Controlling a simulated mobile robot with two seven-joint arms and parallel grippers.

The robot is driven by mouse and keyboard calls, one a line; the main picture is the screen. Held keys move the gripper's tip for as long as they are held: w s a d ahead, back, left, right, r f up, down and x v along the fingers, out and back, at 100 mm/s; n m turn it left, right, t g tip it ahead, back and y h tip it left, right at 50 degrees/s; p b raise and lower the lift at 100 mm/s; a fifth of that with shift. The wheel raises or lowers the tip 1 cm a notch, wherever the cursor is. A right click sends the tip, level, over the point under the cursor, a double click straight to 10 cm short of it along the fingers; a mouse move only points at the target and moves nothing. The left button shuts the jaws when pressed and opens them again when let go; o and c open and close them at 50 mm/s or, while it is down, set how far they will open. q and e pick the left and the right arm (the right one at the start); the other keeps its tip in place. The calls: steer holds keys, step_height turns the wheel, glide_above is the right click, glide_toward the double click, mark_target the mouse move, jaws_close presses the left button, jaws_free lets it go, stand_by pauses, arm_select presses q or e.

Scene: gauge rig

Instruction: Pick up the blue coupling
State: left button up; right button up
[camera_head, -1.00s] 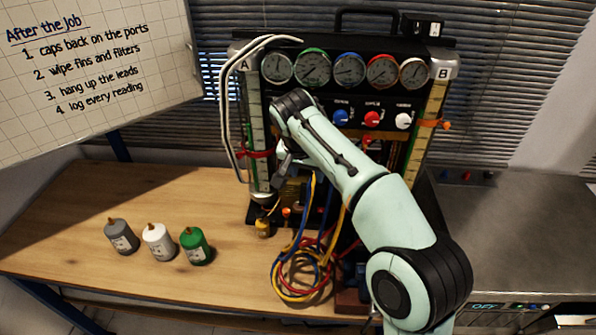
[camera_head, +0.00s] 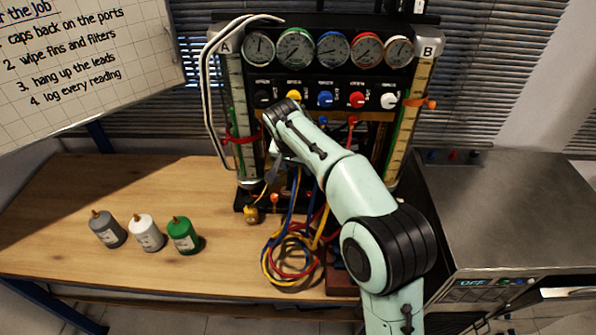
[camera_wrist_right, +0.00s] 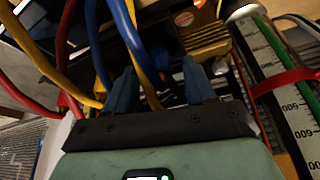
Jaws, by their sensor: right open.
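My right gripper (camera_wrist_right: 160,82) is open, its two dark blue fingers apart low in front of the gauge rig. In the head view it is mostly hidden behind my own wrist. A dark blue piece (camera_wrist_right: 161,58), which looks like the blue coupling, shows just beyond the fingertips in the right wrist view; contact cannot be told. A blue hose (camera_wrist_right: 130,38) runs down beside it. In the head view the blue hose (camera_head: 294,192) hangs in front of the rig, and I cannot make out the coupling there. My left gripper is not in view.
The gauge rig (camera_head: 330,78) stands at the back of the wooden bench (camera_head: 80,190). Coiled yellow, red and blue hoses (camera_head: 290,260) lie in front of it. Grey (camera_head: 107,229), white (camera_head: 146,233) and green (camera_head: 183,235) bottles stand on the left. A metal unit (camera_head: 490,210) is on the right.

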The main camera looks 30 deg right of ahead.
steer(key=x, duration=0.2)
steer(key=shift+w+f, duration=0.15)
steer(key=shift+f, duration=0.1)
jaws_close()
steer(key=shift+r, duration=0.1)
